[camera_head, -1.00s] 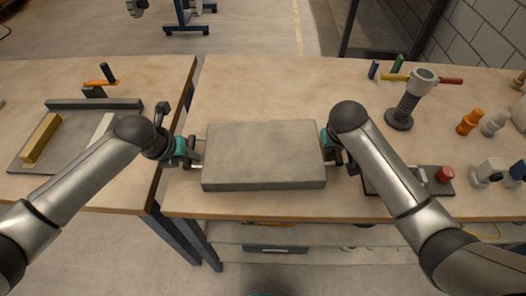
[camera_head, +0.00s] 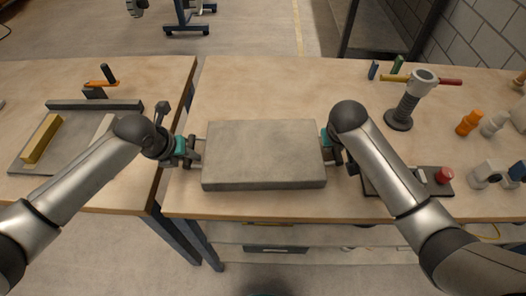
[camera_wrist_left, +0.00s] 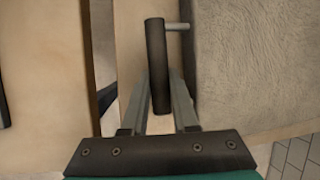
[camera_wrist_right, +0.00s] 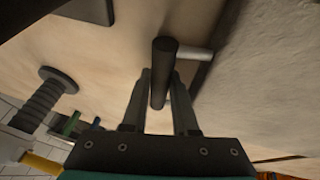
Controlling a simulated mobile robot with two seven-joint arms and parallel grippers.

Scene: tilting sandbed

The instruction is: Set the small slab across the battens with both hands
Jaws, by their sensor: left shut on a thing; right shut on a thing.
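The small slab (camera_head: 264,154) is a grey, flat rectangular block over the right workbench, between my two hands. My left gripper (camera_head: 195,150) is shut on the slab's left handle, a dark bar on a metal peg that shows in the left wrist view (camera_wrist_left: 156,50). My right gripper (camera_head: 333,151) is shut on the slab's right handle, a dark bar that shows in the right wrist view (camera_wrist_right: 163,65). The slab looks about level; I cannot tell whether it touches the bench. On the left bench, a yellow bar (camera_head: 41,138) and a pale bar (camera_head: 103,127) lie on a grey board.
A gap separates the left bench (camera_head: 150,80) from the right bench (camera_head: 270,80). A dark bar (camera_head: 94,104) lies behind the board. A grey cylinder tool (camera_head: 405,105), a box with a red button (camera_head: 444,174) and an orange bottle (camera_head: 469,122) stand right. The bench behind the slab is clear.

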